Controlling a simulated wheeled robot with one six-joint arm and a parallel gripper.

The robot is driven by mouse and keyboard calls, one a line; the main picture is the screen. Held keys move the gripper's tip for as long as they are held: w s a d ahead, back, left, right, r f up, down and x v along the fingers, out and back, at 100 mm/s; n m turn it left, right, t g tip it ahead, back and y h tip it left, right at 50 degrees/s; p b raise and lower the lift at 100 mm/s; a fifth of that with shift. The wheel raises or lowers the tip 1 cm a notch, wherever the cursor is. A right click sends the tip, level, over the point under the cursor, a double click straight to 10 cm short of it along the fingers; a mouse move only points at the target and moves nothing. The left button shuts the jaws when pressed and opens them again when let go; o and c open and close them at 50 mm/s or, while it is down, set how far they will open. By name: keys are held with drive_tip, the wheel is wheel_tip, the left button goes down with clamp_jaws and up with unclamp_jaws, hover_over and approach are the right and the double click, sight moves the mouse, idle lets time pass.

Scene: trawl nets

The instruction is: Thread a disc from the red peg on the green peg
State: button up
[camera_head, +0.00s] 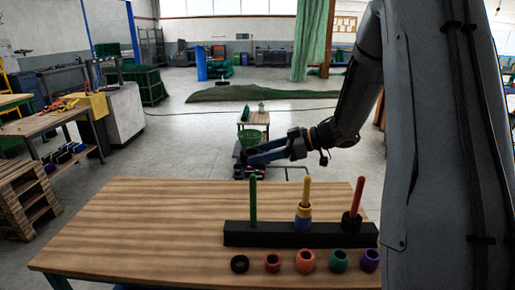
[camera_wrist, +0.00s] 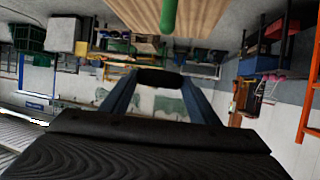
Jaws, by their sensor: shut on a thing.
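The green peg (camera_head: 253,200) stands bare at the left end of a black base (camera_head: 270,235). The red peg (camera_head: 357,196) stands at the right end with a black disc (camera_head: 352,222) low on it. My gripper (camera_head: 246,160) is over the far side of the table, above and beyond the green peg in the picture. In the wrist view, its blue fingers are shut on a black disc (camera_wrist: 160,77) at their tips. The green peg (camera_wrist: 168,14) shows at the top of that view, apart from the held disc. In the head view the held disc is hard to make out.
A yellow peg (camera_head: 307,190) with yellow and blue rings stands between the others. Loose black (camera_head: 240,264), red (camera_head: 272,263), orange (camera_head: 306,261), teal (camera_head: 338,261) and purple (camera_head: 369,260) rings lie along the front. The wooden table (camera_head: 150,225) is clear on the left.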

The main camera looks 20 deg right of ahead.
wheel_tip(320, 180, down, 8)
drive_tip(key=b, duration=0.6)
drive_tip(key=shift+r, duration=0.15)
idle(0.5)
drive_tip(key=o, duration=1.2)
drive_tip(key=shift+b+v, duration=0.8)
drive_tip(key=shift+v, duration=3.15)
